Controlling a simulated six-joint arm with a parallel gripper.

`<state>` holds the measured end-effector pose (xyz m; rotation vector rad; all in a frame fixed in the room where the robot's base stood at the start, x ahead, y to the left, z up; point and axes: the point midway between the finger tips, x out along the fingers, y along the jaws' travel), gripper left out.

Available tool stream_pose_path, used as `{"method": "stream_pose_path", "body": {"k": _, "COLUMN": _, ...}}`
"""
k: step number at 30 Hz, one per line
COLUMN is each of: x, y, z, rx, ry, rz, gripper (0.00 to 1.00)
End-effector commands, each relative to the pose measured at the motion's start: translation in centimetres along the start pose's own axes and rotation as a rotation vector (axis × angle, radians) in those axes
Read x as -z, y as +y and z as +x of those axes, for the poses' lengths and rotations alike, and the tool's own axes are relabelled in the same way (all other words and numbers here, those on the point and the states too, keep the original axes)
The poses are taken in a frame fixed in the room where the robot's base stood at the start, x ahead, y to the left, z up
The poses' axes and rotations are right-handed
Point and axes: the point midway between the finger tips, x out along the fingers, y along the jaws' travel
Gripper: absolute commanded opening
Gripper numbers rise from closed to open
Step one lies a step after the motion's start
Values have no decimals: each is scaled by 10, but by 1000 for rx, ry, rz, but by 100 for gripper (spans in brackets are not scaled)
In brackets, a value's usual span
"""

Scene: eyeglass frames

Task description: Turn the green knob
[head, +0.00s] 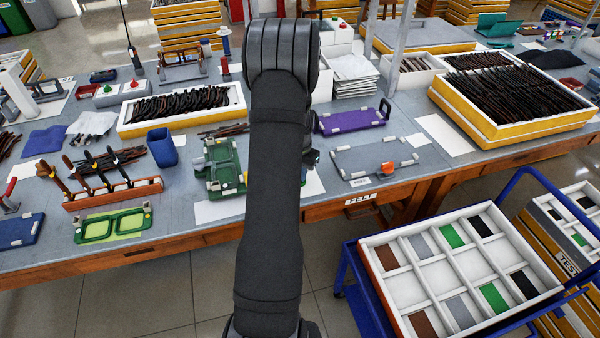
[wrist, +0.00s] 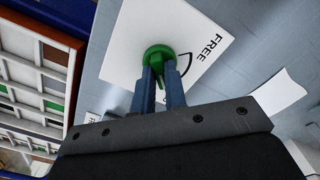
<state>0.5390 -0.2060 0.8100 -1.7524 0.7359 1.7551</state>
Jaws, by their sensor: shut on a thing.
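The green knob (wrist: 158,51) shows in the wrist view as a round green ring with a green piece below it, on a white sheet (wrist: 136,30) marked "FREE" with a curved black line. My gripper (wrist: 160,72) has its two blue-grey fingers on either side of the green piece, shut on the knob. How far the knob is turned I cannot tell. In the head view my dark arm stands in front and hides the knob and the fingertips; a corner of a white sheet (head: 314,186) shows to its right.
Left of my arm are a green fixture (head: 228,168), a blue cup (head: 162,147) and a tool rack (head: 112,195). A compartment tray (head: 408,283) sits on a blue cart.

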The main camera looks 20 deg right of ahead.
Motion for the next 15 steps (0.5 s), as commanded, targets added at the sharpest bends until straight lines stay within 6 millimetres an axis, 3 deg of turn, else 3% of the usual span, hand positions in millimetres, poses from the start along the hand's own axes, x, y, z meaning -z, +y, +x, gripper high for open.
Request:
{"method": "stream_pose_path", "body": {"k": 12, "x": 2, "y": -1, "z": -2, "rx": 2, "ry": 7, "rz": 6, "gripper": 0}}
{"method": "stream_pose_path", "body": {"k": 13, "x": 2, "y": -1, "z": -2, "rx": 2, "ry": 7, "rz": 6, "gripper": 14}}
{"method": "stream_pose_path", "body": {"k": 15, "x": 2, "y": 0, "z": -2, "rx": 2, "ry": 6, "rz": 6, "gripper": 27}}
